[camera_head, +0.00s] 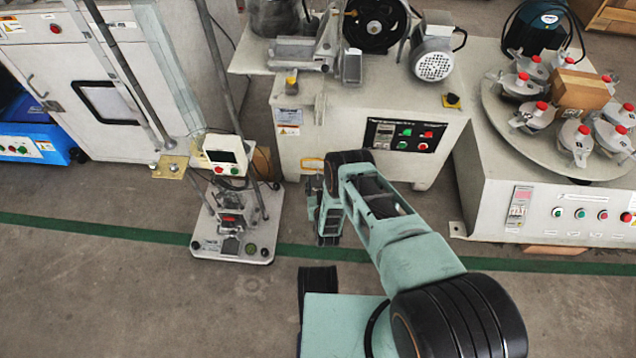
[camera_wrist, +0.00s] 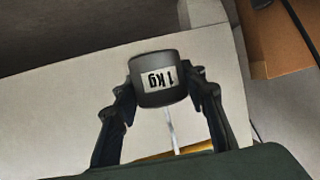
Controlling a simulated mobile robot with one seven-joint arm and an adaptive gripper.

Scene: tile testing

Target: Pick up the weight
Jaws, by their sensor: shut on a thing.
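The weight (camera_wrist: 165,79) is a dark grey cylinder with a white label reading "1kg", upside down in the wrist view. My gripper (camera_wrist: 168,95) has its two black fingers on either side of the weight and is shut on it. A thin pale rod shows just below the weight, between the fingers; I cannot tell whether it is joined to it. In the head view my gripper (camera_head: 318,205) hangs in front of the grey machine, right of the small test stand. I cannot make out the weight there.
The small test stand (camera_head: 232,253) has a white base and thin upright poles. A grey machine (camera_head: 330,150) with a control panel stands behind my arm. A round table (camera_head: 545,135) with several red-capped jars is at right. A brown surface (camera_wrist: 275,40) shows in the wrist view.

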